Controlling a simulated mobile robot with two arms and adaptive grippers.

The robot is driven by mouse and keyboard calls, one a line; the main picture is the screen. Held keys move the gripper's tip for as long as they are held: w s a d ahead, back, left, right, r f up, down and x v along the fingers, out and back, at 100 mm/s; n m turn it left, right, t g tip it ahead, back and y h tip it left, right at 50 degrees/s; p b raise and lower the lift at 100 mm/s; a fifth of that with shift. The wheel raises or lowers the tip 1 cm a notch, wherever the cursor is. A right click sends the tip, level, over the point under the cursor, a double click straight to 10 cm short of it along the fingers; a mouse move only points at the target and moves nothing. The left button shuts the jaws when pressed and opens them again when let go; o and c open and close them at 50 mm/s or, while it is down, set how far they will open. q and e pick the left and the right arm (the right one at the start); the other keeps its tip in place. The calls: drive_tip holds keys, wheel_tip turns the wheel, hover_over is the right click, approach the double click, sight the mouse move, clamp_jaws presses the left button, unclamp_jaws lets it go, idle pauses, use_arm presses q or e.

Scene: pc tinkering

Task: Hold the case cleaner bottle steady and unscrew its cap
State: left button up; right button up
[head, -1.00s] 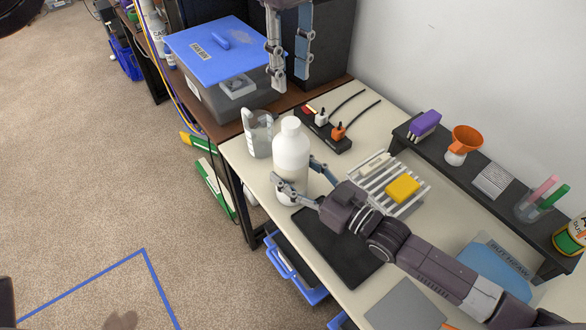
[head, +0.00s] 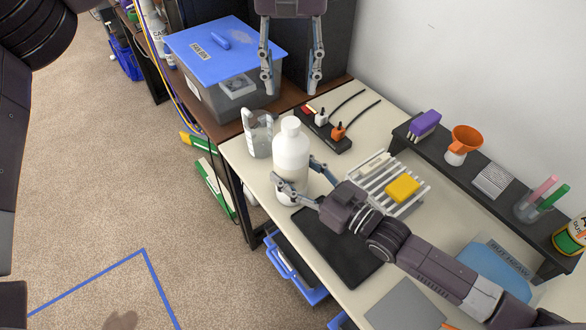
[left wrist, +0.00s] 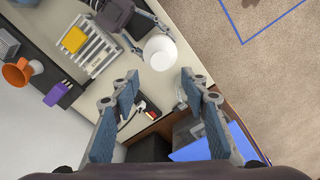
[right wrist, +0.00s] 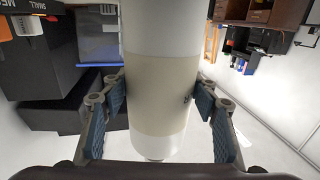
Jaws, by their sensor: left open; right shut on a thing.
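The case cleaner bottle (head: 290,160) is white and stands upright near the left edge of the bench. Its white cap (head: 290,124) is on top. My right gripper (head: 298,186) is shut on the lower body of the bottle; the right wrist view shows a finger on each side of the bottle (right wrist: 162,85). My left gripper (head: 291,88) is open and empty, pointing down, above and behind the bottle in the head view. In the left wrist view the bottle's top (left wrist: 160,52) lies beyond the open fingertips (left wrist: 160,82), apart from them.
A clear jug (head: 258,135) stands close beside the bottle. A power strip (head: 325,130) with plugs lies behind it. A lidded blue bin (head: 222,65) is further back. A white rack (head: 385,185) with a yellow block (head: 402,188) and a black mat (head: 335,250) are near the right arm.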

sight(291, 122)
use_arm(q)
drive_tip(key=shift+f+m, duration=0.2)
drive_tip(key=shift+m, duration=0.4)
drive_tip(key=shift+w+a+f, duration=0.1)
drive_tip(key=shift+f, duration=4.3)
clamp_jaws()
drive_tip(key=n, duration=1.2)
drive_tip(key=shift+n, duration=0.4)
drive_tip(key=n, duration=0.9)
